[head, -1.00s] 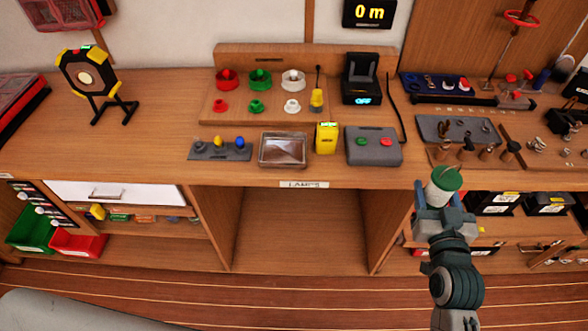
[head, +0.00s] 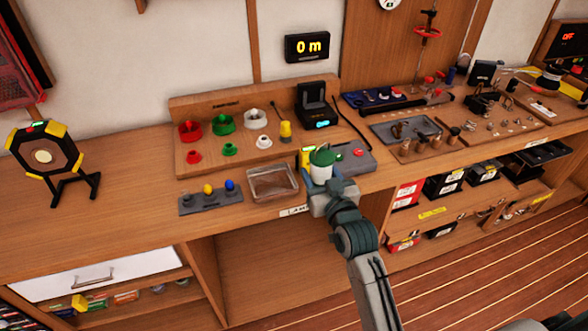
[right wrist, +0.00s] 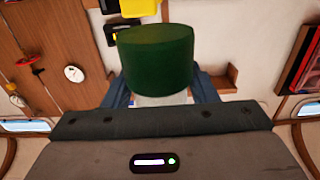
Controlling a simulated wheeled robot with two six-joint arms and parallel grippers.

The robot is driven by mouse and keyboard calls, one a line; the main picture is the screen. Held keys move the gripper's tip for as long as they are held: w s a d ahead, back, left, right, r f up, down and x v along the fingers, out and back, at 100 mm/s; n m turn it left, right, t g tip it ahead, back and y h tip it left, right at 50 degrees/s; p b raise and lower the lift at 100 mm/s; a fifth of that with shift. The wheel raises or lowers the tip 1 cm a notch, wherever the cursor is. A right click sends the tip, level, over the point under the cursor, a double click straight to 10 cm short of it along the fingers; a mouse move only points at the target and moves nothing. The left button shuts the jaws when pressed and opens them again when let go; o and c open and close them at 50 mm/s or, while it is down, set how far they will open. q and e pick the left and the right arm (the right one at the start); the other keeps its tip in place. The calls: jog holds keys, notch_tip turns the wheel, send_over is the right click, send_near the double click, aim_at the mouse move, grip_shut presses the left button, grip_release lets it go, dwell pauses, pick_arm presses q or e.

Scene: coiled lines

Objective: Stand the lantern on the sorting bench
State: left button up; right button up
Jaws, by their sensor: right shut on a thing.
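My right gripper (head: 322,188) is shut on a small white item with a dark green cap, which I take for the lantern (head: 321,163). It is held roughly upright above the front edge of the wooden bench (head: 130,220). In the right wrist view the green cap (right wrist: 157,60) stands up between the blue fingers, and little of the white body shows. In the head view it covers part of a yellow box and a grey button box (head: 352,158). Whether this bench is the sorting bench I cannot tell. My left gripper is not in view.
A clear-topped tray (head: 272,183) and a grey lamp strip (head: 211,198) lie left of my gripper. Red, green and white holders stand on a wooden rack (head: 215,160) behind. A black and yellow work light (head: 45,155) stands far left. Bare bench top lies between.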

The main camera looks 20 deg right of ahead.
jog(key=w+a+f+p, duration=0.1)
jog(key=w, duration=0.1)
jog(key=w+a+f+p, duration=0.1)
jog(key=w, duration=0.2)
jog(key=w+a+f+p, duration=0.1)
jog(key=w+f, duration=0.1)
jog(key=shift+w+a, duration=0.2)
jog(key=shift+w, duration=0.1)
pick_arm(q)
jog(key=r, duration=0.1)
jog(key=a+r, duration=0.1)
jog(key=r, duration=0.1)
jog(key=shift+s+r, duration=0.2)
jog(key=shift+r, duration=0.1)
pick_arm(e)
jog(key=shift+f, duration=0.1)
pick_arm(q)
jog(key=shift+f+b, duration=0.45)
pick_arm(e)
jog(key=shift+f, duration=0.6)
jog(key=o, duration=1.1)
